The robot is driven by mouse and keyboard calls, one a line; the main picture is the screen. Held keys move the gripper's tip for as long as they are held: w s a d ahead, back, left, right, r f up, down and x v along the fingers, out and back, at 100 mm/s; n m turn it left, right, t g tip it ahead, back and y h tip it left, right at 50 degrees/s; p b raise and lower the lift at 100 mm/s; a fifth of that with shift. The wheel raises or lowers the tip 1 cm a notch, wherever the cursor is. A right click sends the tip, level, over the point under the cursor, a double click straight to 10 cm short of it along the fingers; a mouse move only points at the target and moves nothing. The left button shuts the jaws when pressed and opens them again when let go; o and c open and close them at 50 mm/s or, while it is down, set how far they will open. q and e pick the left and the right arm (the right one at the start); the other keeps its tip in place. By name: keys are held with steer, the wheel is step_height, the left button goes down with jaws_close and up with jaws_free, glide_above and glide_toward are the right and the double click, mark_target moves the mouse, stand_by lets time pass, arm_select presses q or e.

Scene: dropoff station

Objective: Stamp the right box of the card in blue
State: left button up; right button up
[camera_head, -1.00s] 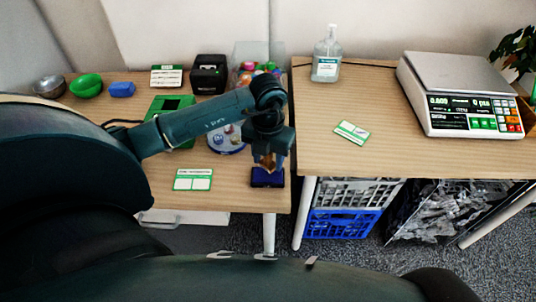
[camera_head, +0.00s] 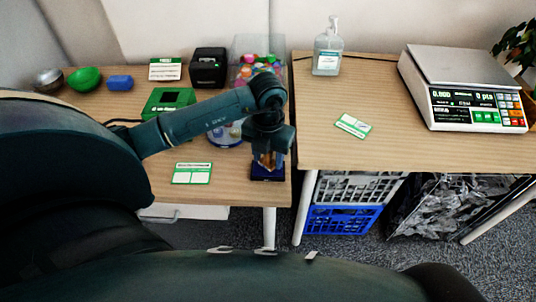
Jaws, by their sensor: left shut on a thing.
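A white card with a green header and two blank boxes (camera_head: 192,173) lies on the left table near its front edge. My left gripper (camera_head: 268,152) is shut on a stamp with a wooden-coloured handle (camera_head: 268,160). The stamp is upright over the dark blue ink pad (camera_head: 267,178), to the right of the card. I cannot tell whether its face touches the pad. The gripper and stamp hide the pad's back part. My right gripper is not in view.
Behind the arm stand a green device (camera_head: 165,101), a black printer (camera_head: 208,68) and a clear bin of colourful items (camera_head: 258,72). The right table holds another green-edged card (camera_head: 353,126), a bottle (camera_head: 327,50) and a scale (camera_head: 465,85). A gap separates the tables.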

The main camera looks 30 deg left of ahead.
arm_select(q)
steer(key=shift+f+b, duration=0.4)
steer(key=shift+f, duration=0.15)
stand_by(1.2)
steer(key=shift+r+p, duration=2.7)
steer(key=shift+r, duration=0.9)
steer(key=shift+w+f, duration=0.1)
